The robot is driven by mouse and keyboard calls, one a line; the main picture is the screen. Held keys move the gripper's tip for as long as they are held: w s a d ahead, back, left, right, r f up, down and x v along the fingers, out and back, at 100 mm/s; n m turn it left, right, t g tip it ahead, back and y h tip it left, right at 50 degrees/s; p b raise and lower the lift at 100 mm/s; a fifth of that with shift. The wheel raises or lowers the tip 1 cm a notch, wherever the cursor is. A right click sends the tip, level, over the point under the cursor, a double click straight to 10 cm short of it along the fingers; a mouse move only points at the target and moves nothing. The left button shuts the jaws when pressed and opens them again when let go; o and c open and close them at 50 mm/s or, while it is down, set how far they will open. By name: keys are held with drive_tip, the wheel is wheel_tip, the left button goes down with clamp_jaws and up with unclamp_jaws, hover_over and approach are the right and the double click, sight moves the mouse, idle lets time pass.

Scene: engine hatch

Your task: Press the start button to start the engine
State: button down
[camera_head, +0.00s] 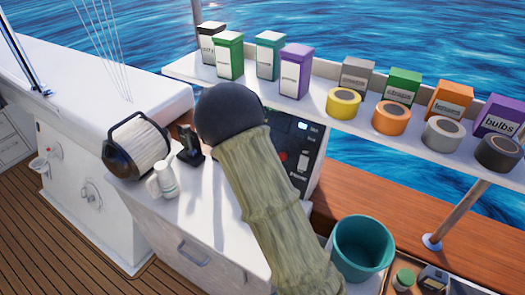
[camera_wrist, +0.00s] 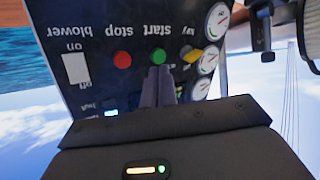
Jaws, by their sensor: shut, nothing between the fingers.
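The dark control panel (camera_wrist: 135,20) fills much of the wrist view, with its lettering upside down. The green start button (camera_wrist: 159,55) sits under the word "start", between the red stop button (camera_wrist: 122,58) and a yellow knob (camera_wrist: 192,54). My gripper (camera_wrist: 158,72) is shut and empty. Its fingertips overlap the edge of the green button in the picture; I cannot tell whether they touch it. In the head view my arm covers much of the panel (camera_head: 309,148), and the gripper and start button are hidden.
A white blower switch (camera_wrist: 75,68) and round gauges (camera_wrist: 216,22) flank the buttons. A shelf (camera_head: 225,87) with several boxes and tape rolls runs behind. A teal bucket (camera_head: 362,248) stands right of my arm. A white spray bottle (camera_head: 162,181) and a lantern-like object (camera_head: 137,146) stand left.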

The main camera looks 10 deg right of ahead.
drive_tip(key=w+a+n+t+y, duration=0.1)
drive_tip(key=w+a+n+t, duration=0.2)
drive_tip(key=t, duration=0.3)
drive_tip(key=shift+w+a+r+y, duration=0.3)
drive_tip(key=shift+w+a+r, duration=0.05)
drive_tip(key=shift+w+a, duration=0.3)
drive_tip(key=shift+d+f, duration=0.1)
drive_tip(key=shift+d, duration=0.05)
drive_tip(key=w+d+f+b, duration=0.3)
drive_tip(key=w+d, duration=0.2)
drive_tip(key=shift+w+d+f, duration=0.25)
drive_tip(key=shift+w+f, duration=0.05)
idle(1.6)
drive_tip(key=shift+w+d+f, duration=0.15)
drive_tip(key=shift+w+d, duration=0.1)
drive_tip(key=shift+d, duration=0.05)
